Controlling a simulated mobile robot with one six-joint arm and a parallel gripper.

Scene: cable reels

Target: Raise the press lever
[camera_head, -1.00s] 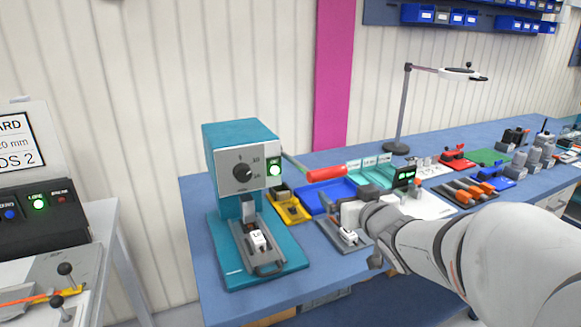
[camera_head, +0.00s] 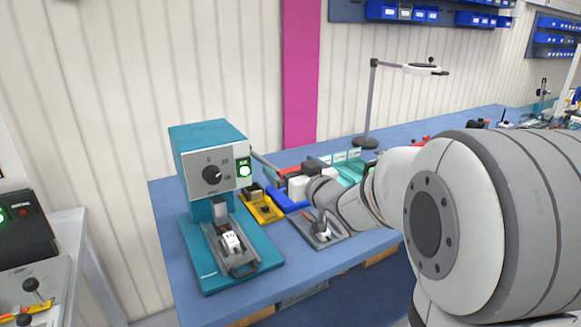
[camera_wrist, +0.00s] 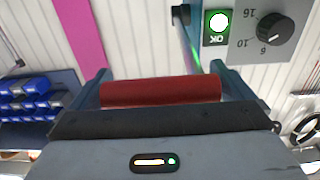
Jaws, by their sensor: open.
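The teal press (camera_head: 215,160) stands on the blue bench left of centre. Its grey lever arm (camera_head: 264,163) slopes down to the right from the press's right side. The red lever grip (camera_head: 290,171) is mostly hidden behind my gripper (camera_head: 288,183) in the head view. In the wrist view the red grip (camera_wrist: 160,91) lies lengthwise across the space between the two fingers of my gripper (camera_wrist: 163,84). The fingers are apart, one near each end of the visible red part. I cannot tell whether they touch it.
A white part (camera_head: 231,241) sits in the press's lower fixture. A yellow tray (camera_head: 262,206), a blue bin (camera_head: 287,199) and a grey fixture (camera_head: 318,236) lie close by my arm. A lamp stand (camera_head: 371,105) is behind. The green OK light (camera_head: 245,169) is lit.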

